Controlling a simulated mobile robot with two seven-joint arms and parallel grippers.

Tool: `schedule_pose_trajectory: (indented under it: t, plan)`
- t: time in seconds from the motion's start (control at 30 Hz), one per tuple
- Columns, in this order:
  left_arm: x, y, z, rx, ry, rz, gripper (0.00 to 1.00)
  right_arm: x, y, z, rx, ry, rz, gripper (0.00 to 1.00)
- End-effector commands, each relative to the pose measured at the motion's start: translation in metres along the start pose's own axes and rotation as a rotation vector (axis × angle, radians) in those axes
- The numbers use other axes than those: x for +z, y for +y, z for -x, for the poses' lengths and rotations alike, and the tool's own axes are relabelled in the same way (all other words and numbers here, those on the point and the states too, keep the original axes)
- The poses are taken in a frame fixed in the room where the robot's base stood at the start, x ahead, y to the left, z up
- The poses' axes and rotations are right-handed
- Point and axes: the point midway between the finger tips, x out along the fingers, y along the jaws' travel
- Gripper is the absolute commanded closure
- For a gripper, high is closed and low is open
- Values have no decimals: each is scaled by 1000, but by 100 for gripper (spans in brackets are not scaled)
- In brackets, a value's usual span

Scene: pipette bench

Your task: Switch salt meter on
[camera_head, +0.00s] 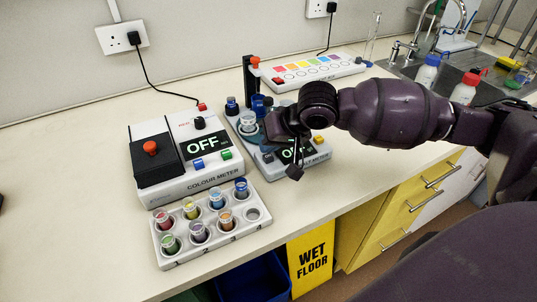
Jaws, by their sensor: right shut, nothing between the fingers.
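The salt meter (318,157) is a grey device on the bench, partly hidden behind my right gripper. Its dark display reads OFF, and only the end of its front label shows. My right gripper (294,172) hangs over the meter's display area, fingers pointing down, shut and empty. I cannot tell whether the fingertips touch the meter. My left gripper is not in view.
The colour meter (180,185), also reading OFF, stands to the left. A vial rack (257,232) with coloured vials sits in front of it. A strip with coloured squares (312,72) lies at the back. Bottles (427,72) stand by the sink. The bench front edge is close.

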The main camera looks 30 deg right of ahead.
Motion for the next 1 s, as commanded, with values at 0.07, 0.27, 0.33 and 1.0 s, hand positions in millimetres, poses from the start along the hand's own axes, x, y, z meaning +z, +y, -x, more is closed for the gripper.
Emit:
schedule_pose_trajectory:
  t: [0.07,0.27,0.33,1.0]
  plan:
    - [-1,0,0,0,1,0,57,0,0,-1,0,0,0,100]
    - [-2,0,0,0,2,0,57,1,1,-2,0,0,0,100]
    - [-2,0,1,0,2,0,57,1,1,-3,-1,0,0,100]
    - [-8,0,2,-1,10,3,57,2,2,-3,-1,0,0,100]
